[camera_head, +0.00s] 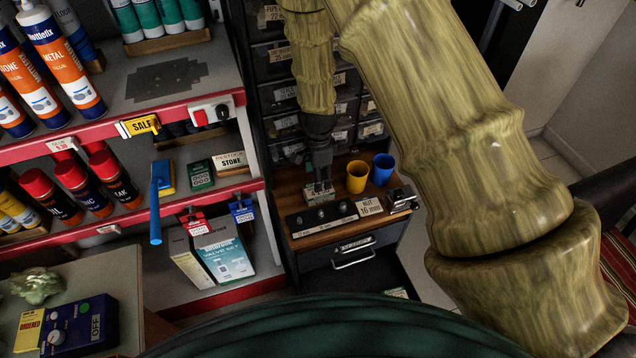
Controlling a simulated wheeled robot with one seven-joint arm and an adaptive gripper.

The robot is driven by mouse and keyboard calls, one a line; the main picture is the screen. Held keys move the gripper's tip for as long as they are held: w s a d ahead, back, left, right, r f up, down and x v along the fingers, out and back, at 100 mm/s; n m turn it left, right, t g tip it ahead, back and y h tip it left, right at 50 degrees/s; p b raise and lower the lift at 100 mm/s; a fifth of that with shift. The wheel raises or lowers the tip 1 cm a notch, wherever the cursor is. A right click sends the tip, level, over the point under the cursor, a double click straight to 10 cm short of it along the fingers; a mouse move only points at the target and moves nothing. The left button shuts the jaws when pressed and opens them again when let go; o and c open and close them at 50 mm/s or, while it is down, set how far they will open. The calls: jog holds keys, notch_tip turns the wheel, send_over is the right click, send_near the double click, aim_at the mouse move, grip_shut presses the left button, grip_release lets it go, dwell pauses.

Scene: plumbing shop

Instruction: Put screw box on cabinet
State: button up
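A small green and white box (321,196), which looks like the screw box, is at the wooden top of the cabinet (324,237), near its back left. My gripper (319,184) points down right at this box, its fingertips at the box's upper side. The fingers are small and dark here, so I cannot tell whether they grip the box or only touch it. I also cannot tell whether the box rests fully on the wood. The cabinet has a dark drawer with a metal handle (353,262).
On the cabinet top stand a yellow cup (357,177), a blue cup (382,169), a dark strip with knobs (321,217) and a small metal device (401,199). Drawer units rise behind. Red-edged shelves (215,191) hold similar small boxes on the left. My arm covers the right side.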

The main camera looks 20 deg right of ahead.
jog(key=shift+r+b, duration=0.45)
jog(key=shift+r, duration=2.4)
